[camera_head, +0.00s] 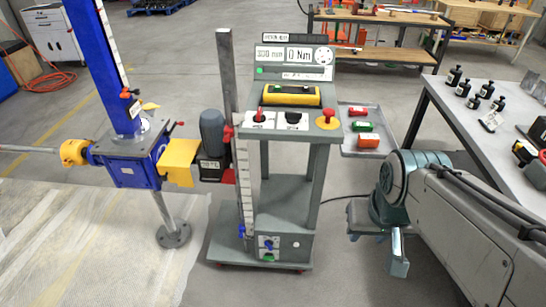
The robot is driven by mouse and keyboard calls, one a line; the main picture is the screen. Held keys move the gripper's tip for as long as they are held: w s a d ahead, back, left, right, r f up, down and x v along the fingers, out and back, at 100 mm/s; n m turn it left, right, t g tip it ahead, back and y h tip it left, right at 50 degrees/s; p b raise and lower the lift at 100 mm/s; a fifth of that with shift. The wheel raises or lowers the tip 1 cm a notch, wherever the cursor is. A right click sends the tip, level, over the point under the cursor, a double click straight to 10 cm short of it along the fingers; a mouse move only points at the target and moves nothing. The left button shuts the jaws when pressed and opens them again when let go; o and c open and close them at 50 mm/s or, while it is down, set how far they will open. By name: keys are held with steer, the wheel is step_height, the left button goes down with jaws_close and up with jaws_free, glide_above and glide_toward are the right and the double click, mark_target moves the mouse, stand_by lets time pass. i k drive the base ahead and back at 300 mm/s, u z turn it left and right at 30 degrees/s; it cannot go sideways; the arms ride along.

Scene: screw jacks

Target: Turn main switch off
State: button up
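The control cart (285,133) stands in the middle. Its sloped top carries a red-handled control (259,115) with a white label, a black knob (293,118) with a white label, and a red mushroom button (328,116) on yellow. A grey box (284,243) low on the cart has a blue switch (268,243) and a green part. The labels are too small to tell which control is the main switch. My gripper (398,264) appears at the lower right, below my teal wrist, apart from the cart. Its fingers cannot be made out clearly.
A blue screw jack (131,160) with a yellow coupling stands left of the cart. A side tray (358,148) holds red, green and orange blocks. A grey table (455,108) with black weights is on the right. Floor is open in front of the cart.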

mark_target(258, 118)
steer(key=k, duration=0.6)
steer(key=u, duration=0.45)
steer(key=i, duration=1.55)
steer(key=z, duration=0.4)
